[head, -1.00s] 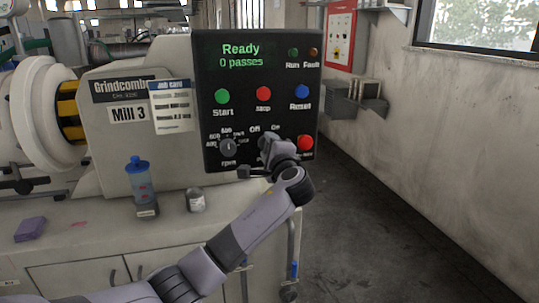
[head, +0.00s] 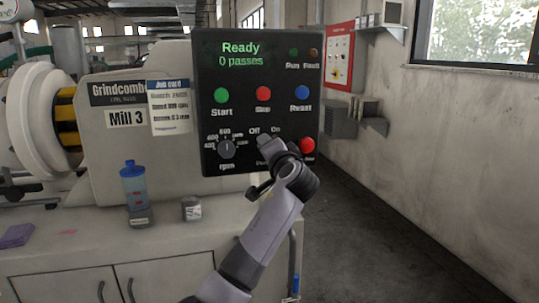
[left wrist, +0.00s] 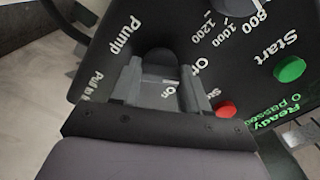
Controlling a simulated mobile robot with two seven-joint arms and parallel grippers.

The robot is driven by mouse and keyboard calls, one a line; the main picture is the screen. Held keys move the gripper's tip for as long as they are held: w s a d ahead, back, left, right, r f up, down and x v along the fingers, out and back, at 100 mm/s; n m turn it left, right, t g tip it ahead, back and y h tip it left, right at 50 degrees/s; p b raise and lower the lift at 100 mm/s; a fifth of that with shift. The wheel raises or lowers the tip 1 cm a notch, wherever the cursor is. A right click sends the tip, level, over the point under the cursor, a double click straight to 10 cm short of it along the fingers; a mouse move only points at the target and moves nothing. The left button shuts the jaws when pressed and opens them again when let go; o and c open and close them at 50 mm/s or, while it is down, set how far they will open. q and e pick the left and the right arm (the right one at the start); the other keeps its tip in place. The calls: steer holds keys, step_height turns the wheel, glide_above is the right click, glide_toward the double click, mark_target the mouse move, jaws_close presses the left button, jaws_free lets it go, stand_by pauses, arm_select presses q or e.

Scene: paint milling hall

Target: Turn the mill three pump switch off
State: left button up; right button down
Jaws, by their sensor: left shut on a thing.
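The Mill 3 control panel (head: 215,120) faces me, its display reading Ready, 0 passes. The pump switch (left wrist: 160,60) is a dark grey knob beside the Pump, Off and On lettering in the left wrist view. My left gripper (left wrist: 160,82) is shut on this knob, one finger on each side. In the head view my left gripper (head: 268,147) is at the panel just below the Off and On labels and covers most of the switch. I cannot tell which label the knob points to. My right gripper is in neither view.
The rpm knob (head: 226,149) is left of my gripper and the red mushroom button (head: 307,145) close on its right. Start (head: 222,95), stop (head: 263,93) and Reset (head: 301,93) buttons are above. A blue-capped bottle (head: 134,188) stands on the bench. The floor at right is clear.

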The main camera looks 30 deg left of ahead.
arm_select(q)
steer(key=shift+f, duration=0.1)
stand_by(0.4)
steer(key=o, duration=1.1)
steer(key=shift+c, duration=0.2)
steer(key=v, duration=0.7)
steer(key=shift+b, duration=0.3)
steer(key=shift+d, duration=0.1)
